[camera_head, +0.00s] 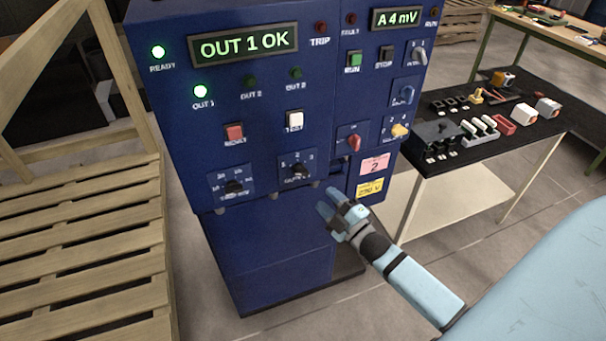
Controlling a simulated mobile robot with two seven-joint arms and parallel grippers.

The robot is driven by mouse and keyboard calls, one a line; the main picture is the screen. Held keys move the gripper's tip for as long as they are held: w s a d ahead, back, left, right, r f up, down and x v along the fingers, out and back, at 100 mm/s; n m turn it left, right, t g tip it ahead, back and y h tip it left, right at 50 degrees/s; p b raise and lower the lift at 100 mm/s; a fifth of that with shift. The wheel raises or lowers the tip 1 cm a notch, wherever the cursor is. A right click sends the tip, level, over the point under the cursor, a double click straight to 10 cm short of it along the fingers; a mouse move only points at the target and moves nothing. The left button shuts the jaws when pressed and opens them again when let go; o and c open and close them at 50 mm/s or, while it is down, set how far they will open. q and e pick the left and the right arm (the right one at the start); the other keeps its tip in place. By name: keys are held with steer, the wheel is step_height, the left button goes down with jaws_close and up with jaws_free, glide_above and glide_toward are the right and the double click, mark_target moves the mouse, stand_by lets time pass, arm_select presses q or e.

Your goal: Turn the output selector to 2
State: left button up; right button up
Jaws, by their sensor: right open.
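The output selector (299,171) is a black rotary knob low on the front of the blue cabinet (270,245), on a plate marked 1, 2, 3. Its exact pointer direction is too small to tell. The display (243,44) reads "OUT 1 OK". The OUT 1 lamp (201,91) is lit green; the OUT 2 lamp (250,81) is dark. My right gripper (328,207) is open and empty, in front of the cabinet, below and right of the selector and apart from it. My left gripper is not in view.
Another black knob (234,187) sits left of the selector. A red knob (354,142) and a yellow knob (399,131) are to the right. A black-topped bench (450,163) with parts stands right. Wooden slats (75,230) stand left.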

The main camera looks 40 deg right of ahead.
mark_target(302, 175)
steer(key=p+x, duration=0.1)
steer(key=x, duration=0.9)
steer(key=shift+w, duration=0.1)
steer(key=c, duration=0.6)
